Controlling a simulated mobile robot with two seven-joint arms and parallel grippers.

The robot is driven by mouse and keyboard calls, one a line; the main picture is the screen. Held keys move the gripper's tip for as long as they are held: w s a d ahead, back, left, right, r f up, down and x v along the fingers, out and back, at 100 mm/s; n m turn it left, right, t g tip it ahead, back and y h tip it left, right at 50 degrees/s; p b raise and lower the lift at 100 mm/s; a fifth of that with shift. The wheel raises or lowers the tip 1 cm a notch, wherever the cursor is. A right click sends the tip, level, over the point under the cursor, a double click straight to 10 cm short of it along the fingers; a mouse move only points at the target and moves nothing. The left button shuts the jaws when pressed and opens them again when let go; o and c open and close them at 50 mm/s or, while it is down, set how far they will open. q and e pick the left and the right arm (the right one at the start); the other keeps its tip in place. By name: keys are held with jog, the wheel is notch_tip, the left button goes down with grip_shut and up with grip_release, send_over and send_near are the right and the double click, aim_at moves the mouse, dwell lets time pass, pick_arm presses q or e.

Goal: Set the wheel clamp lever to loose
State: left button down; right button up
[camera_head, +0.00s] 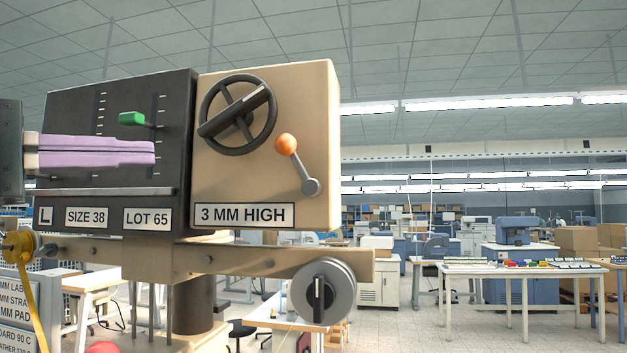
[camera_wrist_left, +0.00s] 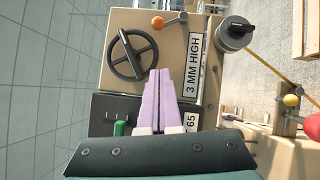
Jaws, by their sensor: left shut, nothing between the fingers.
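The clamp lever (camera_head: 298,165) has an orange ball knob and a grey pivot on the tan face of the machine. It tilts up and to the left from its pivot, right of the black handwheel (camera_head: 238,114). It also shows in the left wrist view (camera_wrist_left: 170,20), beyond the handwheel (camera_wrist_left: 131,55). My left gripper (camera_head: 153,153) has pale purple fingers, shut and empty. In the head view its tips lie left of the handwheel, over the dark panel, apart from the lever. The fingers show in the wrist view too (camera_wrist_left: 159,72). My right gripper is not in view.
A green slider knob (camera_head: 132,118) sits on the dark panel (camera_head: 70,110) just above my fingers. A "3 MM HIGH" label (camera_head: 244,215) is below the handwheel. A grey dial (camera_head: 318,291) hangs on the tan beam (camera_head: 240,262). Space right of the tan housing is open.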

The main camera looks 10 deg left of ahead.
pick_arm(q)
jog(key=shift+s, duration=0.15)
jog(key=shift+d, duration=0.1)
jog(key=p, duration=0.7)
send_near(297, 165)
jog(key=w+a+r, duration=0.3)
jog(key=a, duration=0.1)
jog(key=shift+w+d+f+p, duration=0.1)
jog(key=shift+w+d+p, duration=0.15)
jog(key=shift+d+p, duration=0.4)
jog(key=shift+w+d+f+p, duration=0.1)
jog(key=shift+w+d+p, duration=0.25)
jog(key=shift+d, duration=0.55)
jog(key=shift+w+d+p, duration=0.2)
jog(key=shift+d+p, duration=0.35)
jog(key=shift+d, duration=0.2)
